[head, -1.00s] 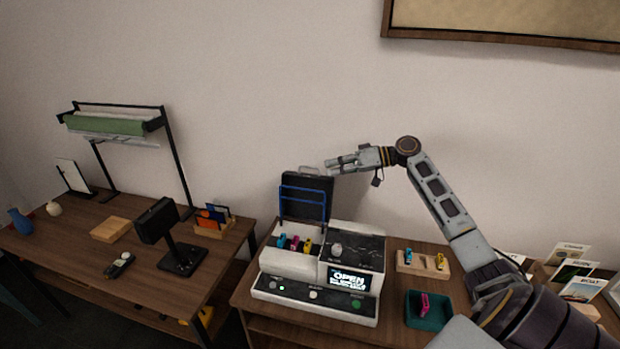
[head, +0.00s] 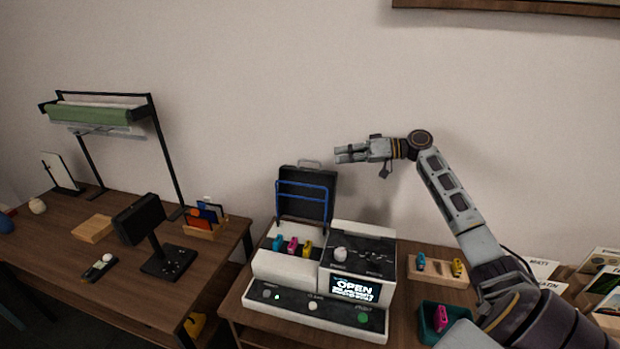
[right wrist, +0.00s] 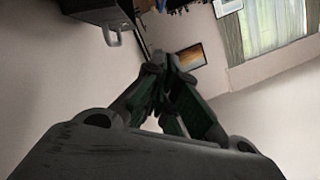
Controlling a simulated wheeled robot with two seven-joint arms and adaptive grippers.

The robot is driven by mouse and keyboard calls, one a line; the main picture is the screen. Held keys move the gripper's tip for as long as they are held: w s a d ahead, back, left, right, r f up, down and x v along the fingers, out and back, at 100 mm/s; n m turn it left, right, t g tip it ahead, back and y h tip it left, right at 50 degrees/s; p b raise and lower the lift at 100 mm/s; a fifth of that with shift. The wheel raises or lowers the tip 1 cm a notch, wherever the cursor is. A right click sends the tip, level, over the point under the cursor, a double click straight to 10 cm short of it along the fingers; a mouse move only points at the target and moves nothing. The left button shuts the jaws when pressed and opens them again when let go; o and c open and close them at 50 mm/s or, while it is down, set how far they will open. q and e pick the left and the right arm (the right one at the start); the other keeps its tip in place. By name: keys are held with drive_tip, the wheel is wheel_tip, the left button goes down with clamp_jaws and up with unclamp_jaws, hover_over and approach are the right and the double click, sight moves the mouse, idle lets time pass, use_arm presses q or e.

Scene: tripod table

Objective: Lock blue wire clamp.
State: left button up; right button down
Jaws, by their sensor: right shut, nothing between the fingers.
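The blue wire clamp (head: 303,191) is a blue wire frame across the front of the raised black lid (head: 318,175) of the white machine (head: 350,235). The lid stands open and upright, with a grey handle on top. The machine's display (head: 355,288) reads "OPEN". Cyan, pink and yellow cartridges (head: 292,245) stand in its bay. My right gripper (head: 338,154) is shut and empty, pointing left, above and right of the lid and apart from it. The handle also shows in the right wrist view (right wrist: 112,32), beyond the shut fingers. My left gripper is out of view.
A wooden holder (head: 437,273) with small cartridges and a teal tray (head: 427,335) with a pink one lie right of the machine. A second table (head: 60,255) at left holds a black stand, a card holder and a roll rack. The wall is close behind.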

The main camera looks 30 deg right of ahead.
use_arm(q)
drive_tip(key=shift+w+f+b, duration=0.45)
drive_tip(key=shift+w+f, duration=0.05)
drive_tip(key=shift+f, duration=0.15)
use_arm(e)
drive_tip(key=shift+w+d+f, duration=0.35)
drive_tip(key=shift+w+f, duration=0.05)
drive_tip(key=shift+f, duration=0.3)
drive_tip(key=shift+a, duration=0.1)
drive_tip(key=p+x, duration=0.2)
drive_tip(key=x, duration=0.8)
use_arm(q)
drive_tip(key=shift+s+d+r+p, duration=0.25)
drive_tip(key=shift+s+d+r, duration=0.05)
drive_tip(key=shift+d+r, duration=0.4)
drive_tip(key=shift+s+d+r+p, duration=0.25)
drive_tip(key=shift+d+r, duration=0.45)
use_arm(e)
drive_tip(key=shift+s+a+f, duration=0.45)
drive_tip(key=shift+f, duration=0.3)
drive_tip(key=shift+s+a+f, duration=0.4)
drive_tip(key=shift+a+f, duration=0.05)
drive_tip(key=shift+f, duration=0.35)
